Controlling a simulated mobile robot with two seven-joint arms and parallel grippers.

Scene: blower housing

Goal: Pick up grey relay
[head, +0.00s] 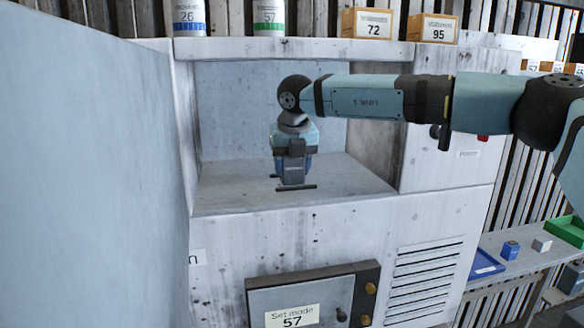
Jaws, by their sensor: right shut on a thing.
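My right gripper (294,158) points down inside the open recess of the white blower housing (340,225), low over the recess floor. It is shut on a small dark grey block, which looks like the grey relay (293,174). The gripper hides part of the relay, and I cannot tell whether its lower end touches the floor. Two short dark bars or slots lie on the floor beside it. My left gripper is not in view.
The recess has side walls and a top ledge carrying two canisters and two boxes (367,24). A panel marked 57 (312,300) is below. At right, a side table holds a blue tray (482,264), a green tray (567,231) and small blocks. A pale wall fills the left.

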